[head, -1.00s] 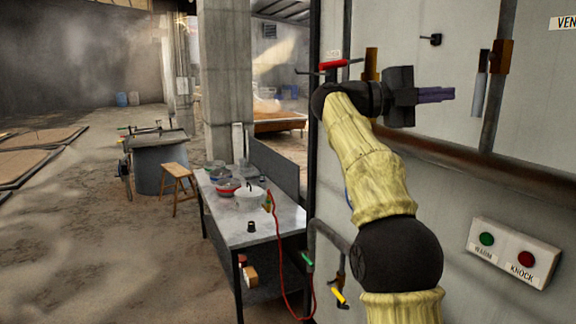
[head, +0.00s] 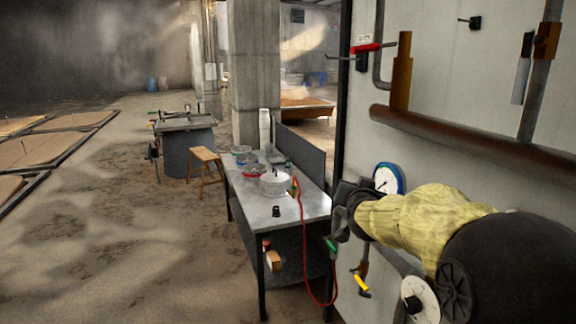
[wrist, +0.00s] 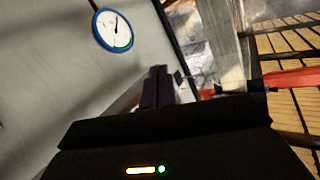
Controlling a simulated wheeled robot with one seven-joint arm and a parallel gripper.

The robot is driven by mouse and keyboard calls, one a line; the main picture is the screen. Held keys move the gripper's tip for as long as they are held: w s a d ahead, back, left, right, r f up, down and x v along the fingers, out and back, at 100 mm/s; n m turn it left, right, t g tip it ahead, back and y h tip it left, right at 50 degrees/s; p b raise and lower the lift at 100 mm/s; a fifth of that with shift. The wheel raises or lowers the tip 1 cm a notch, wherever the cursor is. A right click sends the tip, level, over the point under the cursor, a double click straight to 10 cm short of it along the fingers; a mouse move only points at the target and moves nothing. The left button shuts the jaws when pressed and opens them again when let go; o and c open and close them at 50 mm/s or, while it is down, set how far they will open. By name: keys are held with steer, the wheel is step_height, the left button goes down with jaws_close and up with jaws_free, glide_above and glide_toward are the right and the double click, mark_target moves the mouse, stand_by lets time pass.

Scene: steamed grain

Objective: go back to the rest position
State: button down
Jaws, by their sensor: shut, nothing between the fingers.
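My gripper (wrist: 157,88) shows in the wrist view with its dark purple fingers together and nothing between them. In the head view my arm, in a yellow sleeve, is folded low at the right. Its dark end is in front of the wall panel, beside the right edge of the metal table (head: 305,204). The fingertips are hard to make out there.
A round gauge (head: 388,179) is on the panel just above my wrist; the gauge also shows in the wrist view (wrist: 113,30). A rusty pipe (head: 470,142) and red-handled valve (head: 366,48) are higher up.

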steer(key=s+a+f+n+g+y, duration=0.25)
steer(key=s+f+g, duration=0.45)
steer(key=s+f, duration=0.8)
steer(key=s+f+n+g, duration=0.2)
steer(key=s+f+g, duration=0.4)
steer(key=s+f, duration=0.6)
steer(key=s+d, duration=0.1)
steer(key=s, duration=0.2)
steer(key=shift+s, duration=0.4)
steer(key=shift+w, duration=0.1)
